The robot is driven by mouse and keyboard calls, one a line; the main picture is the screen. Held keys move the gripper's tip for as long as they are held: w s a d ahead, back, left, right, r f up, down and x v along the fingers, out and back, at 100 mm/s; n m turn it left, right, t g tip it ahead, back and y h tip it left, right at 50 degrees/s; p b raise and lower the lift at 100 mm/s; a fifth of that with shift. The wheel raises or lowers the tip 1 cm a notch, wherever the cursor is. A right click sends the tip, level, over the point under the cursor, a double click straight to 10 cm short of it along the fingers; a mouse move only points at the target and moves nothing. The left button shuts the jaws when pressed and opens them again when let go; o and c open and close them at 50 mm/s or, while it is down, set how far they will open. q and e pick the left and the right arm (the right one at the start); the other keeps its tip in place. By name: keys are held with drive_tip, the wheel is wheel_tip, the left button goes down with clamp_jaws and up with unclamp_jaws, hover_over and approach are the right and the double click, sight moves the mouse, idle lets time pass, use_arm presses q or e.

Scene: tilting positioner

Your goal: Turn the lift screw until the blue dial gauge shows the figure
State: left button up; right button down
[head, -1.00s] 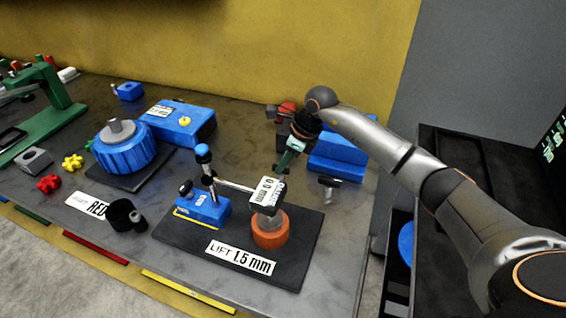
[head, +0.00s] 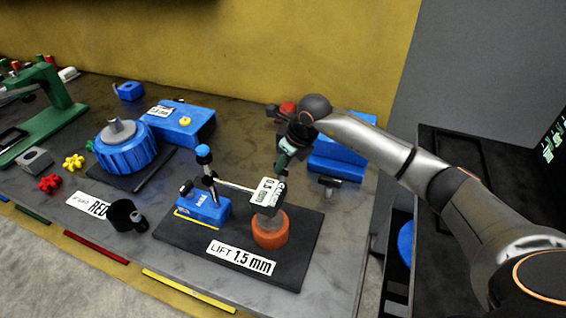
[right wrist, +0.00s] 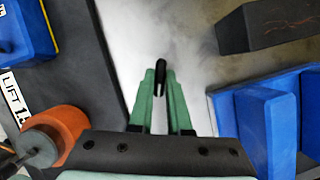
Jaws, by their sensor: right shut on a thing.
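A dial gauge with a white readout (head: 268,190) is held on a rod from a blue stand (head: 203,208); its small figure is hard to read. Beneath it an orange round piece (head: 270,230) with a grey top stands on a dark plate (head: 185,239); the orange piece also shows in the right wrist view (right wrist: 62,128). A sign (head: 241,258) on the plate reads LIFT 1.5 mm. My right gripper (head: 282,167) is just behind the readout. Its green fingers (right wrist: 161,95) are shut on a slim black handle (right wrist: 160,75); I cannot tell how it joins the screw. My left gripper is out of view.
A blue ribbed drum (head: 124,153) and a blue box (head: 180,126) stand at the left. A blue stepped block (head: 336,164) and a small black T-shaped handle (head: 329,183) are close on the right. A black cup (head: 124,215) stands left of the plate.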

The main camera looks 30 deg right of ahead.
drive_tip(key=m+h, duration=0.1)
drive_tip(key=m, duration=0.1)
drive_tip(key=m+b, duration=0.1)
drive_tip(key=m, duration=0.1)
drive_tip(key=shift+a+m+h, duration=0.15)
drive_tip(key=shift+m+h, duration=0.15)
drive_tip(key=shift+h, duration=0.1)
drive_tip(key=shift+a+m+h+b, duration=0.1)
drive_tip(key=shift+m+h+b, duration=0.65)
drive_tip(key=shift+m, duration=1.45)
drive_tip(key=c, duration=0.9)
unclamp_jaws()
drive_tip(key=shift+o, duration=0.2)
drive_tip(key=shift+r, duration=0.1)
drive_tip(key=v, duration=1.2)
drive_tip(key=shift+a+r+b, duration=0.2)
drive_tip(key=shift+b, duration=0.2)
